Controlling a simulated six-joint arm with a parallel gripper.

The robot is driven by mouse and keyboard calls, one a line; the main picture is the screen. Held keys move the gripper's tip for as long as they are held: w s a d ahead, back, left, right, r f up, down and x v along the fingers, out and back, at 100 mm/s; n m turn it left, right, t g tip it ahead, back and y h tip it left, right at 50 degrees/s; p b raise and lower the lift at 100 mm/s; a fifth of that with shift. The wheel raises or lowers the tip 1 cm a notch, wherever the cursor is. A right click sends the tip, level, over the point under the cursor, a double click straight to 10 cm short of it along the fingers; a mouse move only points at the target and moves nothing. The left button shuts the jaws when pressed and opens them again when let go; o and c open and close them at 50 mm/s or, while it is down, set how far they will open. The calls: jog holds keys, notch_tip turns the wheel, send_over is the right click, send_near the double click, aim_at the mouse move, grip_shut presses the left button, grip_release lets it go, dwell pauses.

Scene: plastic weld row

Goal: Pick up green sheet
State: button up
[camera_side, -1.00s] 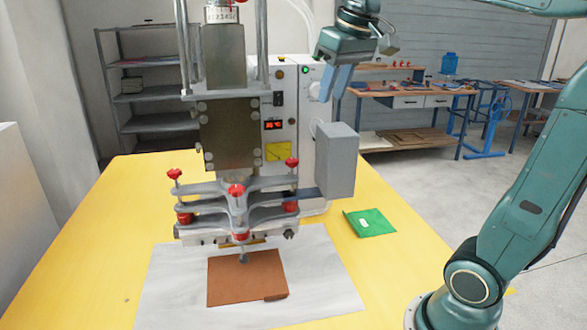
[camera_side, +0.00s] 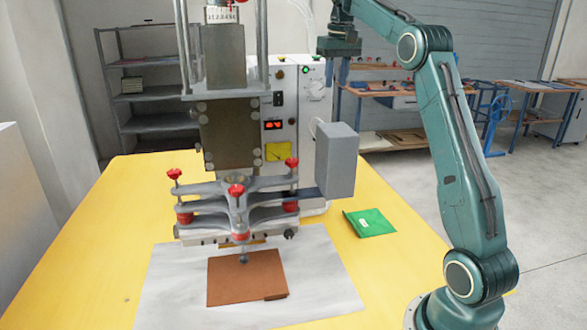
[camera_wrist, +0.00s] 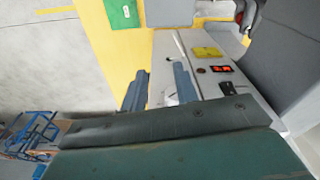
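The green sheet (camera_side: 372,223) lies on the yellow table, right of the welding machine, with a small white mark on it and its left edge raised or folded. It also shows at the top edge of the wrist view (camera_wrist: 123,13), partly cut off. My gripper (camera_side: 338,75) is high above the table, behind and above the sheet, beside the machine's white cabinet. In the wrist view its two fingers (camera_wrist: 160,72) stand apart with nothing between them. The gripper is open and well clear of the sheet.
The welding machine (camera_side: 231,120) stands left of the sheet, with a grey box (camera_side: 337,160) jutting out near it. A brown sheet (camera_side: 246,280) lies on a white sheet (camera_side: 330,292) under the press. The yellow table (camera_side: 400,270) is bare around the green sheet.

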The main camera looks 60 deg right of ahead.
jog(key=shift+s+d+f+m+g, duration=0.5)
jog(key=shift+s+d+f+m, duration=0.55)
jog(key=shift+d+f, duration=3.55)
notch_tip(320, 180, down, 26)
jog(key=d, duration=0.2)
jog(key=shift+r+y, duration=0.15)
jog(key=shift+y, duration=0.25)
jog(key=shift+s, duration=0.1)
jog(key=shift+f, duration=4.3)
jog(key=shift+a+f, duration=0.2)
jog(key=shift+f, duration=0.8)
jog(key=shift+a+f, duration=0.2)
jog(key=shift+f, duration=1.35)
